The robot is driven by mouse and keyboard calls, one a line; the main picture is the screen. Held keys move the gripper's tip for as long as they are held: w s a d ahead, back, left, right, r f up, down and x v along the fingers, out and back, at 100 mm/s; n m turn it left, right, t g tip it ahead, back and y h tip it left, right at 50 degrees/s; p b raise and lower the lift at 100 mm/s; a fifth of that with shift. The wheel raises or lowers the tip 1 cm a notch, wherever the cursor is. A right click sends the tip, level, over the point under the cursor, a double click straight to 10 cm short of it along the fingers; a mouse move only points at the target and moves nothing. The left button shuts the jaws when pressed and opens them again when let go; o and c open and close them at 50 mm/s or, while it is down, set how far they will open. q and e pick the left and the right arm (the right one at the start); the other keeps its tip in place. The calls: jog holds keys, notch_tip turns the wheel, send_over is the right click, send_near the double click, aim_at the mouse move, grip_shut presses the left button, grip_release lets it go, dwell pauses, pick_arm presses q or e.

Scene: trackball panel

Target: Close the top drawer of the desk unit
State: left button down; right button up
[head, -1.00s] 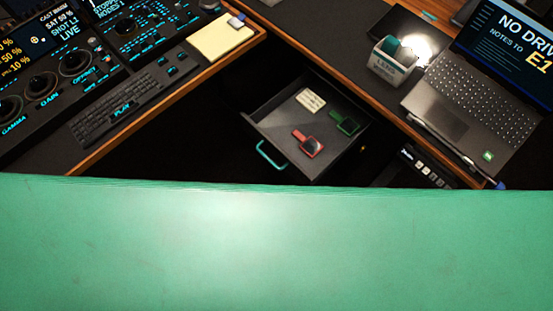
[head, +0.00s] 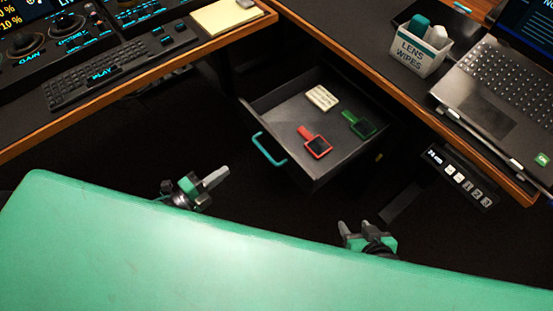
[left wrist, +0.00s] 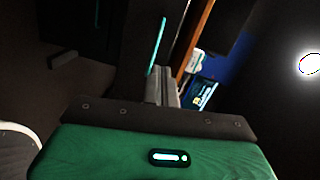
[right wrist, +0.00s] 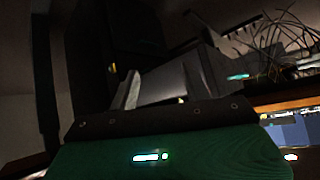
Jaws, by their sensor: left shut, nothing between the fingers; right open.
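The top drawer (head: 290,152) stands pulled out under the desk corner, with a teal bar handle (head: 268,150) on its front. Inside lie a red-framed item (head: 317,146), a green-framed item (head: 359,125) and a pale keypad-like block (head: 322,97). My left gripper (head: 222,174) is shut and empty, to the lower left of the handle and apart from it. In the left wrist view its fingers (left wrist: 161,88) are together, near a teal bar. My right gripper (head: 352,231) is open and empty, below the drawer and apart from it.
The left desk (head: 130,88) holds a keyboard and control panels. The right desk (head: 375,68) holds a lens wipes box (head: 419,52) and a laptop (head: 490,90). A small button panel (head: 460,177) hangs below the right desk edge. Dark open space lies between the grippers and the drawer.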

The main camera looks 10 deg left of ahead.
pick_arm(q)
notch_tip(320, 180, up, 2)
jog(key=d+m+h, duration=0.2)
send_near(277, 142)
jog(key=x, duration=0.7)
jog(key=shift+r, duration=0.2)
pick_arm(e)
jog(key=r, duration=0.1)
jog(key=d+r, duration=0.1)
jog(key=s+r, duration=0.1)
jog(key=shift+d+r, duration=0.2)
jog(key=shift+d, duration=0.1)
